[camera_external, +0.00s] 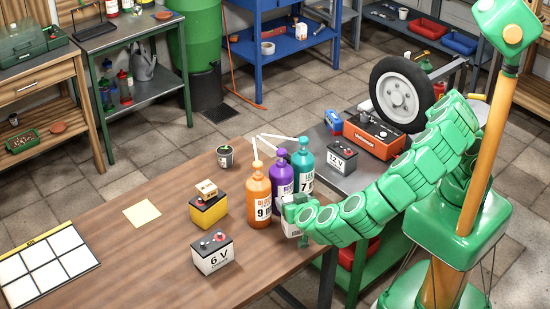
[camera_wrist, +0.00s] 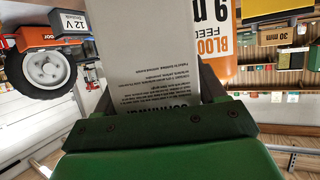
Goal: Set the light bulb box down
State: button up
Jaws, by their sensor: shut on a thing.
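The light bulb box (camera_wrist: 145,60) is white with dark printed text and fills the middle of the wrist view. My gripper (camera_wrist: 158,92) is shut on it, with a dark finger on each side. In the external view, my gripper (camera_external: 296,208) is in front of the purple bottle, and a small part of the box (camera_external: 291,229) shows beneath it, near the right edge of the wooden table (camera_external: 125,255). The rest is hidden by the gripper and arm. I cannot tell whether its bottom touches the table.
An orange bottle (camera_external: 259,196) stands close left of the gripper, with purple (camera_external: 281,180) and teal (camera_external: 302,165) bottles behind. A 6 V battery (camera_external: 212,253) and a yellow battery (camera_external: 208,210) bearing a small box (camera_external: 206,189) stand farther left. Bare tabletop lies around the yellow note (camera_external: 142,212).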

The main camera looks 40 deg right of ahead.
jog(key=shift+f, duration=1.75)
jog(key=shift+f, duration=0.15)
jog(key=o, duration=1)
jog(key=shift+r, duration=0.2)
jog(key=v, duration=1.2)
